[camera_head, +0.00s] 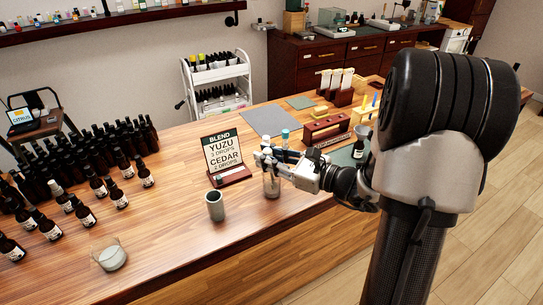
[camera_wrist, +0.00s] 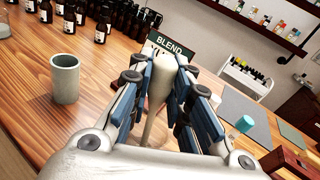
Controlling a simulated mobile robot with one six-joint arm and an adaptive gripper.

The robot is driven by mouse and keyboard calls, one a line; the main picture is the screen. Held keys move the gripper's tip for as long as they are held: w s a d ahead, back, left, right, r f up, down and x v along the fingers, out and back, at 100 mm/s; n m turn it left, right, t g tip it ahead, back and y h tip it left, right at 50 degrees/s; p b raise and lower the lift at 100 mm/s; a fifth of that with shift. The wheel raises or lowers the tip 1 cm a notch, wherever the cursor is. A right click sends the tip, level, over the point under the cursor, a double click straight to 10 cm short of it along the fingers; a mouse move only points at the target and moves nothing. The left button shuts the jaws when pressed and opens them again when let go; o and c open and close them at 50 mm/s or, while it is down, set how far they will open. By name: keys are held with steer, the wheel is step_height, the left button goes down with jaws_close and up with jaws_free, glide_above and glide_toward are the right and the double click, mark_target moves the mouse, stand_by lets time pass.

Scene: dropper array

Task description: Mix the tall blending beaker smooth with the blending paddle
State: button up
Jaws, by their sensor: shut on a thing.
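My gripper (camera_head: 268,160) is over the wooden counter, in front of the blend card. In the wrist view its blue-padded fingers (camera_wrist: 158,95) are shut on a pale, slim handle, which looks like the blending paddle (camera_wrist: 157,88). The tall blending beaker (camera_head: 271,186) is a clear glass directly below my gripper in the head view. The paddle's lower end is hidden there, so I cannot tell how deep it sits in the beaker. The beaker cannot be made out in the wrist view.
A grey cup (camera_head: 215,207) stands left of the beaker; a glass vessel with pale contents (camera_head: 112,257) is farther left. The blend card (camera_head: 224,155) stands close behind. Many dark bottles (camera_head: 110,165) crowd the left. A red-brown rack (camera_head: 326,130) is to the right.

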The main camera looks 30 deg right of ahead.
steer(key=shift+s+d, duration=0.4)
steer(key=shift+w+d, duration=0.2)
steer(key=shift+w, duration=0.15)
steer(key=shift+a, duration=0.25)
steer(key=shift+d+r, duration=0.1)
steer(key=shift+a+r+p, duration=0.25)
steer(key=shift+r+p, duration=0.95)
steer(key=shift+r, duration=0.25)
steer(key=shift+a+r+p, duration=0.2)
steer(key=shift+r+p, duration=0.95)
steer(key=shift+r, duration=0.3)
steer(key=shift+a+r+p, duration=0.25)
steer(key=shift+r+p, duration=0.95)
steer(key=shift+r, duration=0.25)
